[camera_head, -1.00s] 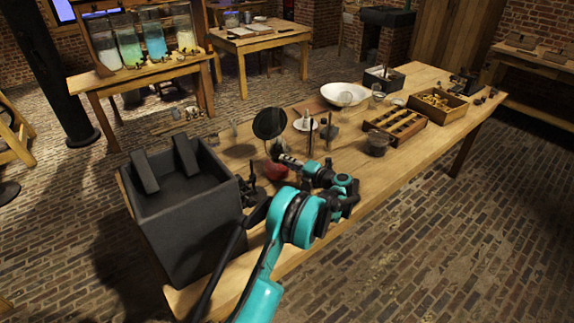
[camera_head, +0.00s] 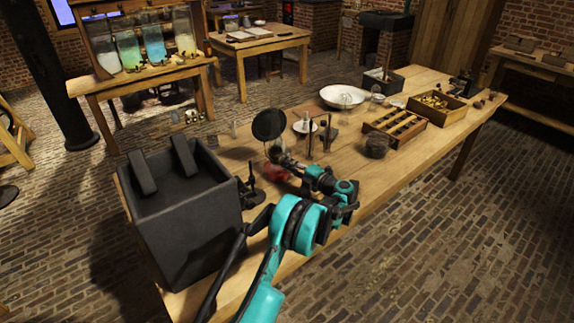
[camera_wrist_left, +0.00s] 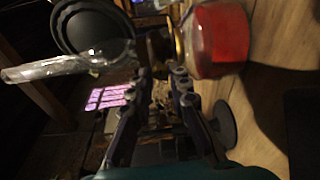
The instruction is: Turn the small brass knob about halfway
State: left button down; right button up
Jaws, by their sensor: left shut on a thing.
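My left gripper (camera_head: 277,156) reaches over the near part of the table, beside a round dark disc (camera_head: 269,124) on a stand. In the left wrist view its fingers (camera_wrist_left: 163,66) are closed in on a small, dim brass-coloured piece (camera_wrist_left: 160,44), which looks like the knob. The fingers partly hide it, and its turn angle cannot be read. In the head view the knob cannot be made out behind the gripper. A red-filled glass jar (camera_wrist_left: 217,40) stands close beside the fingertips; it shows in the head view (camera_head: 276,174) too. My right gripper is not in view.
A large dark box (camera_head: 190,235) stands at the table's near left end. A clear glass tube (camera_wrist_left: 60,68) and the disc (camera_wrist_left: 95,28) are close to the fingers.

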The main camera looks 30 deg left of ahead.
pick_arm(q)
jog(key=c, duration=1.4)
grip_release()
jog(key=v, duration=1.2)
